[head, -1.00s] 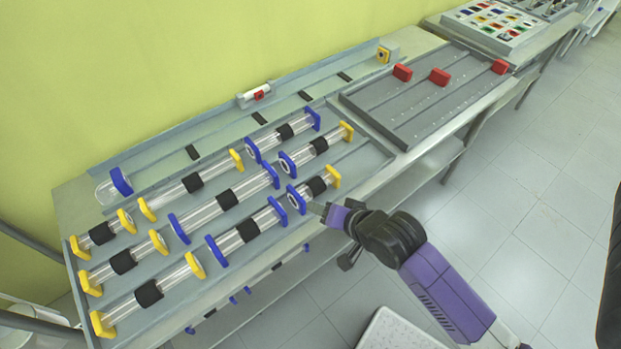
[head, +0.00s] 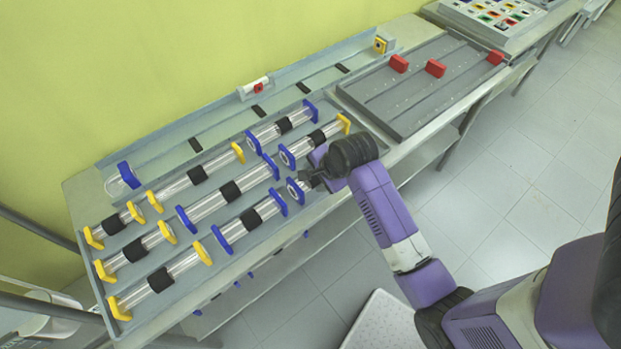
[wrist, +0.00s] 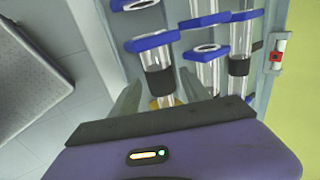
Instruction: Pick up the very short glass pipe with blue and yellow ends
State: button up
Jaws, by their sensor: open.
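A very short glass pipe with blue and yellow ends lies at the near right end of the rack. Its blue end (head: 296,189) shows in the head view; my gripper (head: 311,180) hides the rest. In the wrist view this pipe (wrist: 159,82), with its black middle band, lies between my two open fingers, with the blue end beyond the fingertips and the yellow end partly hidden by my gripper body. I cannot tell whether the fingers touch it. A similar very short pipe (head: 317,139) with blue and yellow ends lies just behind it; its blue end (wrist: 206,51) shows in the wrist view.
Several longer glass pipes with blue or yellow ends fill the grey rack (head: 385,158) to the left. A grey tray (head: 410,105) with red blocks (head: 398,64) stands to the right. A small red-marked piece (head: 254,88) sits on the back ledge.

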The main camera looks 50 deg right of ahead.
aim_at(313, 179)
jog(key=shift+x, duration=1.75)
grip_shut()
jog(key=shift+r, duration=0.1)
